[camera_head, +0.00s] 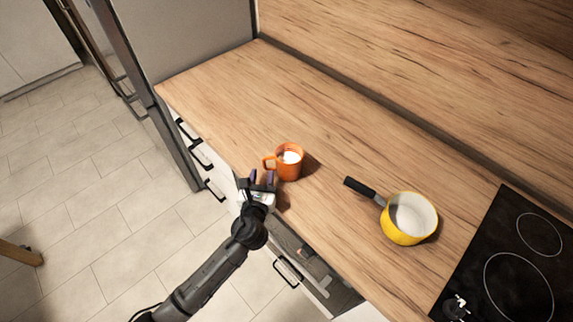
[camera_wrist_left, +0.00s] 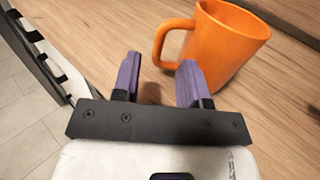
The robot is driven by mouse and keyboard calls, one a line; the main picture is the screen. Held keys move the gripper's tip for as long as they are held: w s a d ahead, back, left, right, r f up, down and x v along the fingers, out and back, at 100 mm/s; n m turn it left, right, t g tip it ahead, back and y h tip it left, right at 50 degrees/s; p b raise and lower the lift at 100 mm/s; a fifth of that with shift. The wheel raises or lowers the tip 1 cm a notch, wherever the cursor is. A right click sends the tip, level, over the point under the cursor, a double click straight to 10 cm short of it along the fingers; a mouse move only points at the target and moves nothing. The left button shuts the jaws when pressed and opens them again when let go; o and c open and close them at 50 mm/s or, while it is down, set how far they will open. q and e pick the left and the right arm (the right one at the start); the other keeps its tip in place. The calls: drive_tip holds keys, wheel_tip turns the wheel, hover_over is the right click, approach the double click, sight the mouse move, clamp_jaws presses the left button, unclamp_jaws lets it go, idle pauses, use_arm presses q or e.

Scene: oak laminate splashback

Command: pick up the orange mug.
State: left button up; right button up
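The orange mug (camera_head: 290,164) stands upright on the wooden counter near its front edge, with its handle toward the left. It has a white interior or contents in the head view. In the left wrist view the mug (camera_wrist_left: 225,45) is at the upper right, its handle just beyond the fingers. My left gripper (camera_head: 262,178) is at the counter's front edge, just in front of the mug's handle. In the left wrist view the left gripper (camera_wrist_left: 158,80) has its two purple fingers apart with nothing between them. My right gripper is not clearly in view.
A yellow saucepan (camera_head: 408,220) with a black handle stands to the right of the mug. A black hob (camera_head: 510,265) lies at the far right. The wooden counter (camera_head: 225,85) is clear behind and left of the mug. Drawers with black handles line the front.

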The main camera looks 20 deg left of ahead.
sight(264, 165)
use_arm(q)
drive_tip(key=shift+w+a+r+b, duration=0.1)
drive_tip(key=shift+w+a+b, duration=0.15)
drive_tip(key=shift+w, duration=0.95)
drive_tip(key=shift+w+a+b, duration=0.2)
drive_tip(key=shift+w, duration=0.95)
clamp_jaws()
